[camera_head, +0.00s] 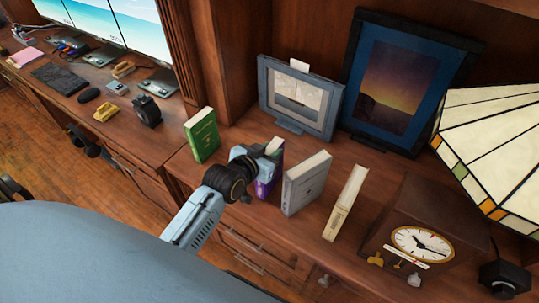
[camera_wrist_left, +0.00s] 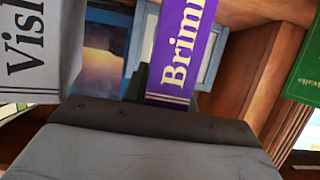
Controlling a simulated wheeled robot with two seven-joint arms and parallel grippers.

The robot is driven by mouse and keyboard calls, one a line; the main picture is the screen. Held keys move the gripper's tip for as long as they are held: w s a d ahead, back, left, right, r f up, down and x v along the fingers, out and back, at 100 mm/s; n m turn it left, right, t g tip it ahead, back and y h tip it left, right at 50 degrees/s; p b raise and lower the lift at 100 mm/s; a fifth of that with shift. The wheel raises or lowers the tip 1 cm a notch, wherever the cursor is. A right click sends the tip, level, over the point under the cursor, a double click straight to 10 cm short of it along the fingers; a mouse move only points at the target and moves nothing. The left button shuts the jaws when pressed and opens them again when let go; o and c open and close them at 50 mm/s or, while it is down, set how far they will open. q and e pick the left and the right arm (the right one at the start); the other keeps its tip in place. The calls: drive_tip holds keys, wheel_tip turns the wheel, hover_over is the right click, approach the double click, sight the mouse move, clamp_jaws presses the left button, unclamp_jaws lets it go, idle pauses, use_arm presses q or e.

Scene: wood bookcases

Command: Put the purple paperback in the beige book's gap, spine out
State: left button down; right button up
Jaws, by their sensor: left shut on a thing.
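The purple paperback (camera_head: 268,178) is upright in the row of books on the wood surface in the head view, partly covered by my gripper. Its purple spine (camera_wrist_left: 182,45) with white lettering faces the camera in the left wrist view. My left gripper (camera_head: 256,168) is shut on it from the spine side. I cannot tell whether its bottom edge touches the surface. The beige book (camera_head: 343,208) stands at the right end of the row, apart from the grey book. My right gripper is not in view.
A grey book (camera_head: 304,186) stands just right of the purple one, and a green book (camera_head: 202,136) to its left. Behind are a small framed picture (camera_head: 299,98) and a large blue-framed one (camera_head: 398,85). A clock (camera_head: 424,243) and a lamp shade (camera_head: 497,137) stand at right. Open surface lies between grey and beige books.

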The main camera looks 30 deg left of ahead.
use_arm(q)
drive_tip(key=shift+f, duration=0.45)
drive_tip(key=c, duration=1.1)
unclamp_jaws()
drive_tip(key=shift+f, duration=0.2)
drive_tip(key=shift+r, duration=0.2)
drive_tip(key=p+v, duration=0.1)
drive_tip(key=v, duration=1.1)
drive_tip(key=shift+d+f, duration=0.1)
